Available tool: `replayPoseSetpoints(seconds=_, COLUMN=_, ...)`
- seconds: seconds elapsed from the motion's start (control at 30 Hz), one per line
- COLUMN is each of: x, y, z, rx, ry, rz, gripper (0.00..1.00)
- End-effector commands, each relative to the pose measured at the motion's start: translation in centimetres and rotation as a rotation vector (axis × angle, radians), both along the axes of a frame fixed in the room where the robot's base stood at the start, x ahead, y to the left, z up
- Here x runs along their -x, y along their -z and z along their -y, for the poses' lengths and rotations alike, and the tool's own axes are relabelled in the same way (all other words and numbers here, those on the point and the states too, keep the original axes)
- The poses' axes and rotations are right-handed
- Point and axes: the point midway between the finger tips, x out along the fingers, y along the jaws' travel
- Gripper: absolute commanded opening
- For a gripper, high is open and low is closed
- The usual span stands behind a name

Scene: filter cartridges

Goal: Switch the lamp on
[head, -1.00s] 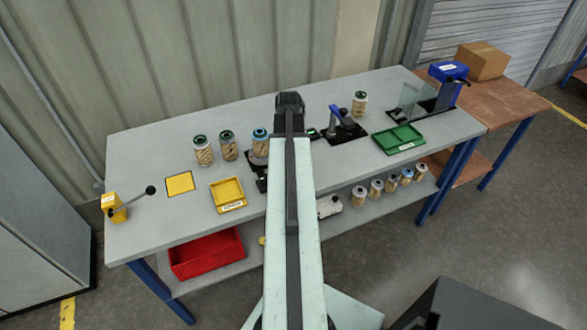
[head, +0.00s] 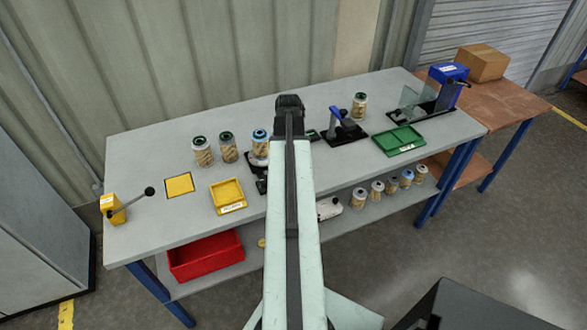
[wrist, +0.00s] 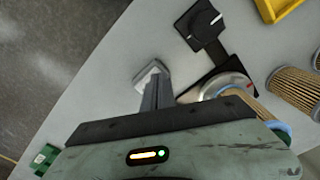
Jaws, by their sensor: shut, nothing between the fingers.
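I cannot make out a lamp for certain in either view. A black plate with a dark knob and white pointer mark (wrist: 205,22) shows at the top of the wrist view. It adjoins a black base carrying a round silver-rimmed part (wrist: 222,86). My gripper (wrist: 154,80) is shut and empty, left of that base and above the grey bench. A pale square shape shows at its fingertips; I cannot tell whether it is part of the fingers. In the head view my arm hides the gripper and part of the bench middle.
Filter cartridges (head: 203,152) stand left of my arm. A yellow tray (head: 229,208), a lever box (head: 109,204), a black-based press (head: 345,136) and a green tray (head: 385,146) are on the bench (head: 155,230). A red bin (head: 205,270) sits below.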

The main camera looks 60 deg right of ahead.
Motion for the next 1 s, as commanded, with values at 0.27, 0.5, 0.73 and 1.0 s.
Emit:
replayPoseSetpoints(seconds=0.27, x=0.0, y=-3.2, z=0.0, rx=0.0, ry=0.0, rz=0.0, gripper=0.0)
replayPoseSetpoints(seconds=0.5, x=0.0, y=-5.4, z=0.0, rx=0.0, ry=0.0, rz=0.0, gripper=0.0)
replayPoseSetpoints(seconds=0.73, x=0.0, y=-6.7, z=0.0, rx=0.0, ry=-0.001, rz=0.0, gripper=0.0)
replayPoseSetpoints(seconds=1.0, x=0.0, y=-6.4, z=0.0, rx=0.0, ry=-0.001, rz=0.0, gripper=0.0)
